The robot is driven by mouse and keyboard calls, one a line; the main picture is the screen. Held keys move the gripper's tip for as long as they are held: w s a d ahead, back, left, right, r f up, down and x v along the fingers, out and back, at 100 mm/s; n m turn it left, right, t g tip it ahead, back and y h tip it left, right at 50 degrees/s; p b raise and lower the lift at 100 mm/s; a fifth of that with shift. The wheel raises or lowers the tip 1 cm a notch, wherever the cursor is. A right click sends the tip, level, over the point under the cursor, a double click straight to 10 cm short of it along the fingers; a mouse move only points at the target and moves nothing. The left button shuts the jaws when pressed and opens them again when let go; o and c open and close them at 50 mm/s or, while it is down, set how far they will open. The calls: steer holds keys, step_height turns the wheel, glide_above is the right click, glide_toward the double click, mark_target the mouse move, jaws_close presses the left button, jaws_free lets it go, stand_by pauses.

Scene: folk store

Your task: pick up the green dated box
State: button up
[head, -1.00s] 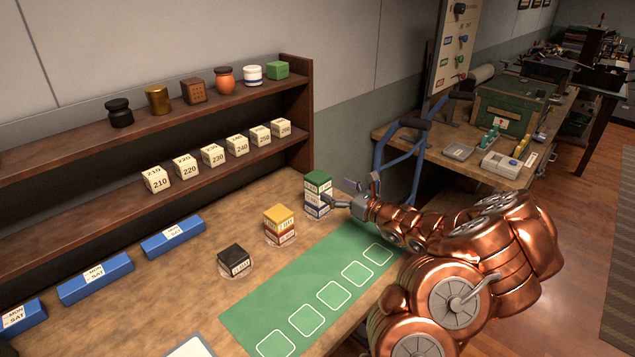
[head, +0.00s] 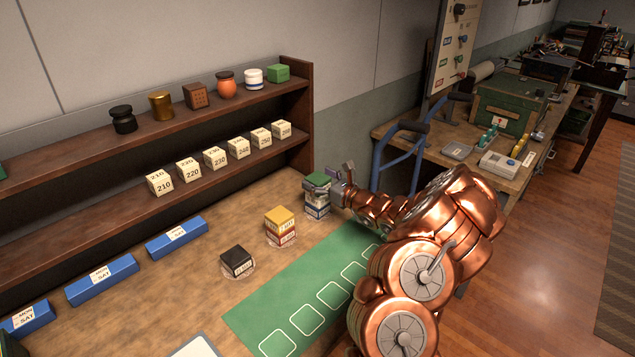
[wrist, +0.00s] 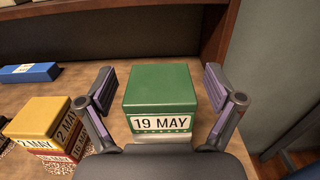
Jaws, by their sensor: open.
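The green dated box (head: 317,180) is the top one of a stack at the far end of the table, with white and blue boxes (head: 317,203) under it. In the wrist view the green box (wrist: 161,90) reads "19 MAY" on its front and sits centred between my fingers. My gripper (head: 332,178) is open around it. One finger is to the left and one to the right of the box, with a visible gap on each side. In the head view, part of the box is hidden behind the fingers.
A yellow box (head: 280,217) on a red one stands left of the stack, and a black box (head: 237,261) is nearer. A green mat (head: 300,297) with white outlined squares lies in front. A shelf (head: 212,176) with numbered cubes stands behind. A blue-handled frame (head: 390,155) is at right.

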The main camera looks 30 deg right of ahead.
steer(key=c, duration=1.3)
steer(key=shift+r, duration=0.15)
